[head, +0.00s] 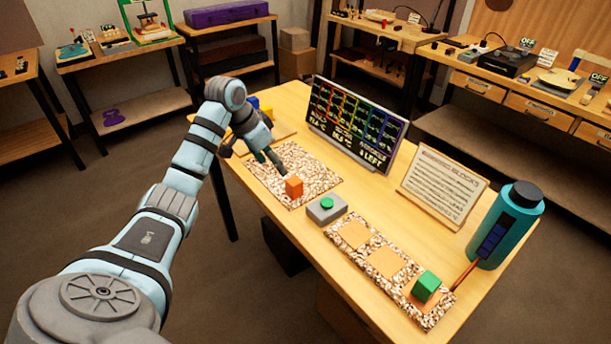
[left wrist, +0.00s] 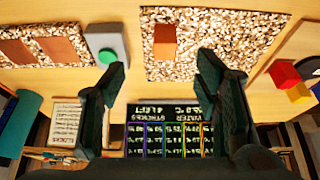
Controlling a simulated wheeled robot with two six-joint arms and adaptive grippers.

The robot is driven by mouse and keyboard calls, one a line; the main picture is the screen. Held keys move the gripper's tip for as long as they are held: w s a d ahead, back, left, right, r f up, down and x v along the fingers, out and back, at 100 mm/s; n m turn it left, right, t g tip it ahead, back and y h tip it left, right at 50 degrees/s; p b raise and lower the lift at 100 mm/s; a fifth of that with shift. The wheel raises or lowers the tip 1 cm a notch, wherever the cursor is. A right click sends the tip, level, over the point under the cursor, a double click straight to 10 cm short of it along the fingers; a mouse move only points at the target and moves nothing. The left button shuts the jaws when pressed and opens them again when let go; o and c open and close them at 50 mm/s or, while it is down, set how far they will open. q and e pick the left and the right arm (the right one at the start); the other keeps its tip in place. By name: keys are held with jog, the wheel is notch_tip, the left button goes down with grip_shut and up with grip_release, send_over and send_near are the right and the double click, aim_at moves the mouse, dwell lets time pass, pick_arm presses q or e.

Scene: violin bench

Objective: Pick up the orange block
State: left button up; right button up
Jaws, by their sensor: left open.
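The orange block (head: 294,187) sits on a speckled mat (head: 318,181) on the bench. It also shows in the left wrist view (left wrist: 165,42), beyond and between my fingertips. My left gripper (head: 254,160) is open and empty. It is over the left part of the mat, with one finger close to the block in the head view; I cannot tell how high it is. In the left wrist view my left gripper (left wrist: 164,68) has its two fingers wide apart, and nothing is between them. My right gripper is not in view.
A grey box with a green button (head: 327,205) stands right of the mat. A second speckled strip (head: 354,234) with orange squares bears a green block (head: 425,287). A display board (head: 352,125), a sign (head: 443,187) and a teal bottle (head: 508,225) line the far edge.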

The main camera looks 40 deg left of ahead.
aim_at(293, 181)
pick_arm(q)
jog(key=x, duration=0.4)
jog(key=w+b+x, duration=0.1)
jog(key=x, duration=0.3)
jog(key=shift+d, duration=0.15)
jog(key=x, duration=0.2)
jog(key=b+x, duration=0.1)
jog(key=x, duration=0.1)
jog(key=w+x, duration=0.1)
jog(key=x, duration=0.1)
jog(key=shift+w+a+r, duration=0.1)
jog(key=shift+w+a, duration=0.05)
jog(key=shift+a, duration=0.15)
jog(key=shift+r, duration=0.15)
jog(key=shift+c, duration=0.8)
jog(key=c, duration=1)
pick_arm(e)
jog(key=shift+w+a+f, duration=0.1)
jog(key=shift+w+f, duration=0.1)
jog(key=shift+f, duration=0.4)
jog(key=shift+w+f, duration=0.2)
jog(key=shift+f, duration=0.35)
pick_arm(q)
jog(key=shift+c, duration=0.2)
